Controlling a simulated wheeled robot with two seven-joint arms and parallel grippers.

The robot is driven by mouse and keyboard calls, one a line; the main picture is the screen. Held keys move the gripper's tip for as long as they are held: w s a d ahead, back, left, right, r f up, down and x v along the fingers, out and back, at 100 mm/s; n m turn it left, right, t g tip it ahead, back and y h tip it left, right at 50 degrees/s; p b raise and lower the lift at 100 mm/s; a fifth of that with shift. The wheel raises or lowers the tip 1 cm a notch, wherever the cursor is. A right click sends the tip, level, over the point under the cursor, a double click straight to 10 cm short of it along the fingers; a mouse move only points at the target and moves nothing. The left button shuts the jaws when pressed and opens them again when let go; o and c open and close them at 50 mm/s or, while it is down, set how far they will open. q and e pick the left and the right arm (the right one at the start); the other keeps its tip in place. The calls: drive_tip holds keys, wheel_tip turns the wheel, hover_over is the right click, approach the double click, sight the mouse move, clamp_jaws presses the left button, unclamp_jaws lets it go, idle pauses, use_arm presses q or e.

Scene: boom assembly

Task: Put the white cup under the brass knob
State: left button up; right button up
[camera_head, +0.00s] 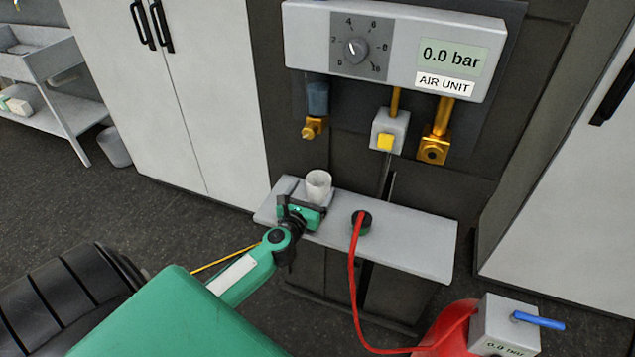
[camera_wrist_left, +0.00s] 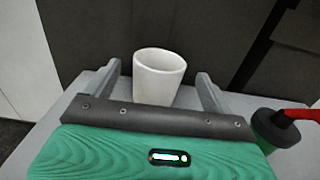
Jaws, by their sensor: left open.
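The white cup (camera_head: 318,186) stands upright on the grey shelf (camera_head: 410,245) below the air unit. It also shows in the left wrist view (camera_wrist_left: 158,80), with its open mouth up. My left gripper (camera_head: 310,200) is open at the cup. In the left wrist view its two fingers lie on either side of the cup, with a gap on each side. My right gripper is not in view.
A grey box with a yellow button (camera_head: 386,135) and a brass fitting (camera_head: 433,149) hang above the shelf. The shelf's right part is clear. A red tank (camera_head: 450,330) stands at the lower right.

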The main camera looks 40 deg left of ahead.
use_arm(q)
drive_tip(key=v, duration=0.4)
drive_tip(key=shift+s+d, duration=0.1)
drive_tip(key=shift+s, duration=0.45)
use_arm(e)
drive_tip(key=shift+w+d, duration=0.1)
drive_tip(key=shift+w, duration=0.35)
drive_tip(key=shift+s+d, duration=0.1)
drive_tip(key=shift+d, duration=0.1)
